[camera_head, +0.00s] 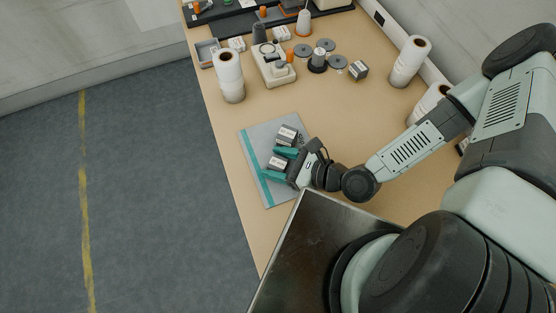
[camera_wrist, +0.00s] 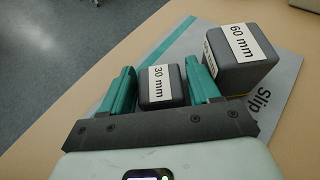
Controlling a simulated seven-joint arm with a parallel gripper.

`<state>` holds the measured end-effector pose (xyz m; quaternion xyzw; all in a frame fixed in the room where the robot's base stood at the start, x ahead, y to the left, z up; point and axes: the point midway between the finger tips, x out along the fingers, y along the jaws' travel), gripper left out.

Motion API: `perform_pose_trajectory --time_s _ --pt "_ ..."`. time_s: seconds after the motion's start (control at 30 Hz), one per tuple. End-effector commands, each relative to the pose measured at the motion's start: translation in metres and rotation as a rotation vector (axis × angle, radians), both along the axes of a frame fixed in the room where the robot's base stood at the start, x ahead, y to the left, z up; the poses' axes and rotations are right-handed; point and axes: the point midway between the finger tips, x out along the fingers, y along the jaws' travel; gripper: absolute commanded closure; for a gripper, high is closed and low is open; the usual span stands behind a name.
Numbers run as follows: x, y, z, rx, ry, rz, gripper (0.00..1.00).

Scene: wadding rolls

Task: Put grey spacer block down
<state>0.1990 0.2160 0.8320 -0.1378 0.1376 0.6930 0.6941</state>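A dark grey spacer block labelled 30 mm (camera_wrist: 163,86) sits between the two teal fingers of my gripper (camera_wrist: 161,88). The fingers lie along both its sides and appear to touch it. In the head view this block (camera_head: 277,163) and my gripper (camera_head: 280,163) are low over the grey mat (camera_head: 257,138) with a teal stripe. I cannot tell whether its underside touches the mat. A larger dark grey block labelled 60 mm (camera_wrist: 238,55) stands on the mat just right of the right finger in the wrist view; it also shows in the head view (camera_head: 287,135).
White rolls (camera_head: 229,78) stand at the table's left edge and at the right (camera_head: 409,62). A beige device (camera_head: 273,66), grey discs (camera_head: 325,44) and a small block (camera_head: 358,70) lie farther back. The tan table (camera_head: 345,118) is clear right of the mat.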

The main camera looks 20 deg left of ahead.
Motion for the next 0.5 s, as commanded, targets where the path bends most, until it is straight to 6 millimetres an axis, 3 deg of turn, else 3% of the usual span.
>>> perform_pose_trajectory --time_s 0.3,0.5 --pt "0.0 -0.002 0.004 -0.001 0.0 -0.001 0.39" --pt "0.002 -0.035 0.017 -0.003 -0.002 -0.007 0.39"
